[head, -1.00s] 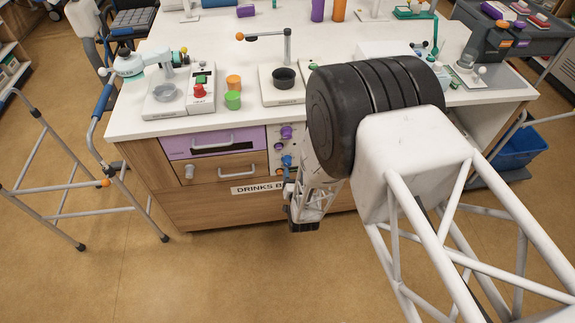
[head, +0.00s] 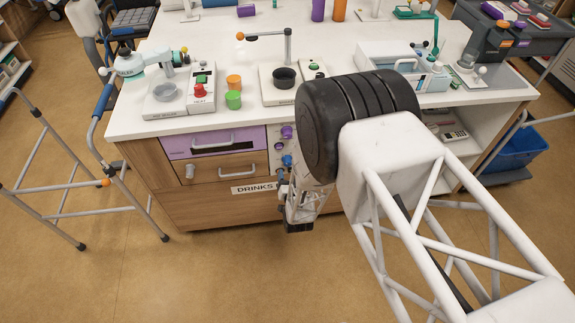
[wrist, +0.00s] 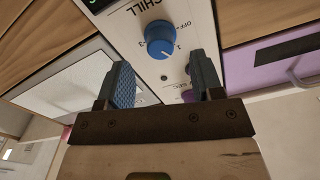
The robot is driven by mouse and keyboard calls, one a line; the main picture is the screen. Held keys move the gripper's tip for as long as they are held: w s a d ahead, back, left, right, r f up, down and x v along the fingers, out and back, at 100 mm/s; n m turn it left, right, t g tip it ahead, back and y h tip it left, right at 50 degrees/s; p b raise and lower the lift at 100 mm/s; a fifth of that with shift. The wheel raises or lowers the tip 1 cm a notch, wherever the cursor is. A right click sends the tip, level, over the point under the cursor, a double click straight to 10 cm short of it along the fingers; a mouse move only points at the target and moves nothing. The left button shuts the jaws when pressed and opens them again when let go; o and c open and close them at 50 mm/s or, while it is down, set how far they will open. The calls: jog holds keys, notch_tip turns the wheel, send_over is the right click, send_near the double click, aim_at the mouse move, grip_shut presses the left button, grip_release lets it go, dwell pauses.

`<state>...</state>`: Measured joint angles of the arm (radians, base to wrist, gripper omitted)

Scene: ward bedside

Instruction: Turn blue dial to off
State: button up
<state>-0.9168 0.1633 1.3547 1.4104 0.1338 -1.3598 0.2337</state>
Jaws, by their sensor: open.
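The blue dial (wrist: 160,36) sits on a pale panel marked "CHILL", with "OFF" printed beside it. A white pointer line shows on its face; I cannot tell for sure which mark it points at. The dial also shows small in the head view (head: 287,160), on the front of the bedside unit. My gripper (wrist: 160,66) is open and empty, its two blue-grey fingers pointing at the panel. The dial lies beyond the gap between the fingertips, with no contact visible. In the head view my gripper (head: 282,187) is just below the dial, small and partly hidden.
A purple knob (head: 286,132) sits above the dial, and part of a purple knob (wrist: 188,96) shows near the right finger. The purple drawer (head: 212,143) with its handle is left of the panel. The floor before the unit is clear.

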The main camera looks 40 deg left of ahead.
aim_at(288, 166)
jog(key=shift+x, duration=2.55)
jog(key=c, duration=0.9)
